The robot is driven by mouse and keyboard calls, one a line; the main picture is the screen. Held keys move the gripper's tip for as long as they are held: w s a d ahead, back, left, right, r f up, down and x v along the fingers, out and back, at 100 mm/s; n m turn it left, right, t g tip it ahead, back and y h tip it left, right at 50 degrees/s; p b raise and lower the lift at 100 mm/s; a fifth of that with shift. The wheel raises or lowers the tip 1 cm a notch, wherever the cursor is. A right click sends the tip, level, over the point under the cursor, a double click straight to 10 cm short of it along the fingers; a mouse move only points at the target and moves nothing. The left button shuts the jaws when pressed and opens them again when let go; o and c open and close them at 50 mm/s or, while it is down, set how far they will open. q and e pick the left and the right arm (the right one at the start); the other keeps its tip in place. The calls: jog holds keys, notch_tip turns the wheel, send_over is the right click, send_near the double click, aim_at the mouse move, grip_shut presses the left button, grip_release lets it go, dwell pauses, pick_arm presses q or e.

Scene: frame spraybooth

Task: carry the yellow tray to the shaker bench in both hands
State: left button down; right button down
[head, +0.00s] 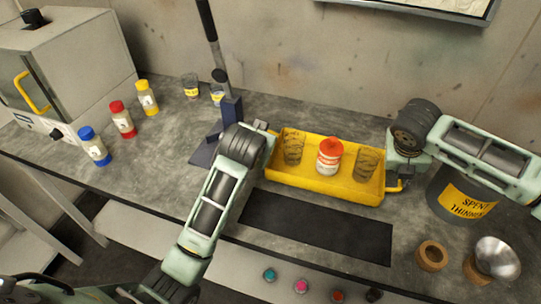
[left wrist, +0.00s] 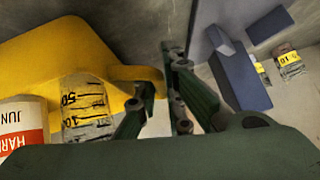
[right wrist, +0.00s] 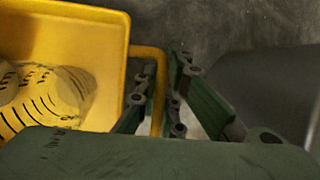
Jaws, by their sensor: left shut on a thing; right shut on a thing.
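The yellow tray (head: 325,188) is at the middle of the grey bench in the head view, behind a dark mat. It holds two clear graduated cups (head: 293,148) (head: 367,164) and a white jar with a red lid (head: 330,156) between them. My left gripper (left wrist: 160,92) is shut on the tray's left handle (left wrist: 140,75). My right gripper (right wrist: 160,95) is shut on the tray's right handle (right wrist: 158,80). In the head view the left fingers are mostly hidden behind the arm. I cannot tell whether the tray touches the bench.
A blue stand with a lever (head: 231,108) is close left of the tray. A Spent Thinners bin (head: 462,197) stands at right, near a cork ring (head: 431,256) and metal bowl (head: 496,258). The dark mat (head: 315,228) in front is bare. Capped bottles (head: 122,119) stand left.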

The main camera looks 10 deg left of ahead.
pick_arm(q)
jog(key=shift+d+f+b, duration=0.25)
jog(key=shift+f+b, duration=0.25)
jog(key=shift+f, duration=0.2)
pick_arm(e)
jog(key=shift+a+f, duration=0.25)
jog(key=shift+f, duration=0.4)
pick_arm(q)
jog(key=c, duration=2.3)
grip_release()
jog(key=shift+f, duration=0.1)
pick_arm(e)
jog(key=c, duration=2.3)
grip_release()
pick_arm(q)
jog(key=o, duration=0.4)
jog(key=shift+c, duration=0.2)
pick_arm(e)
jog(key=o, duration=0.4)
jog(key=shift+d, duration=0.1)
jog(key=shift+c, duration=0.2)
pick_arm(q)
jog(key=shift+o, duration=0.4)
jog(key=shift+a, duration=0.1)
pick_arm(e)
jog(key=shift+o, duration=0.4)
pick_arm(q)
jog(key=shift+s, duration=0.1)
pick_arm(e)
jog(key=shift+d, duration=0.1)
